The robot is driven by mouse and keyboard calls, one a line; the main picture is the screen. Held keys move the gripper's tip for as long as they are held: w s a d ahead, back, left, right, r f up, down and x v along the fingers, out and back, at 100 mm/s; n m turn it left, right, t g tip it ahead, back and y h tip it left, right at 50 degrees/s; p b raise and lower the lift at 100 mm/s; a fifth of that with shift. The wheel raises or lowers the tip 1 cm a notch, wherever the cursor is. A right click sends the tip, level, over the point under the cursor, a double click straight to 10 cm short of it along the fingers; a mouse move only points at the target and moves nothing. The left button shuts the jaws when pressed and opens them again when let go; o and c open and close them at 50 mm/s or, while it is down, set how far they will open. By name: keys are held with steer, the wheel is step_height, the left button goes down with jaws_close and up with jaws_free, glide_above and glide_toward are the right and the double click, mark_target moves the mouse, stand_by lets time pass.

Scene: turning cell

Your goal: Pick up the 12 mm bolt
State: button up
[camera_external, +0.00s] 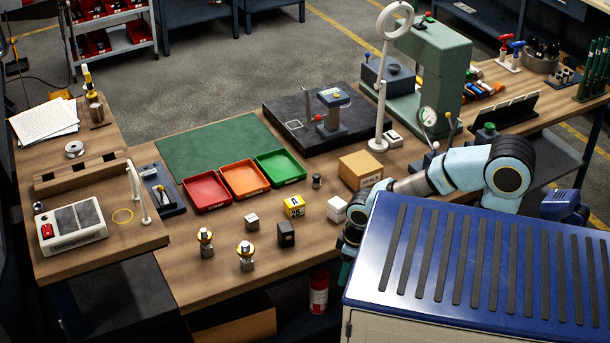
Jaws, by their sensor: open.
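Two metal bolt-like pieces with yellow bands stand upright near the bench's front edge, a left one (206,244) and a right one (246,259). I cannot read a size on either, so I cannot tell which, if any, is the 12 mm bolt. My gripper (346,262) is open at the bench's front right, to the right of both pieces and apart from them. It points down, and the blue-topped cabinet partly hides it. No object shows between its fingers.
A black block (286,234), a grey block (252,221), a yellow numbered block (294,206) and a white block (337,209) stand between. Red (207,208), orange and green trays lie behind. The blue-topped cabinet (480,265) flanks my arm. A cardboard box (360,170) stands behind the gripper.

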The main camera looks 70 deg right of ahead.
step_height(320, 180, up, 10)
steer(key=w+d+f+m+t+h, duration=0.1)
steer(key=w+d+t+h, duration=0.15)
steer(key=d, duration=1.35)
steer(key=w+d+f+m+t+h, duration=0.15)
steer(key=d+t+h, duration=0.25)
steer(key=d, duration=1.3)
steer(key=s+d+n+t, duration=0.2)
steer(key=s+d+t, duration=0.2)
steer(key=s+a+r+t+y+p, duration=0.15)
steer(key=s+a+t+y, duration=0.4)
steer(key=s, duration=0.55)
step_height(320, 180, down, 10)
steer(key=shift+n+h, duration=0.25)
steer(key=shift+h, duration=0.05)
steer(key=w+p, duration=0.1)
steer(key=w, duration=0.4)
steer(key=shift+w+d, duration=0.15)
steer(key=w, duration=0.1)
steer(key=w+p, duration=0.1)
steer(key=w, duration=0.1)
steer(key=w+p, duration=0.1)
steer(key=shift+w+d, duration=0.5)
steer(key=shift+w, duration=0.2)
steer(key=shift+f, duration=0.1)
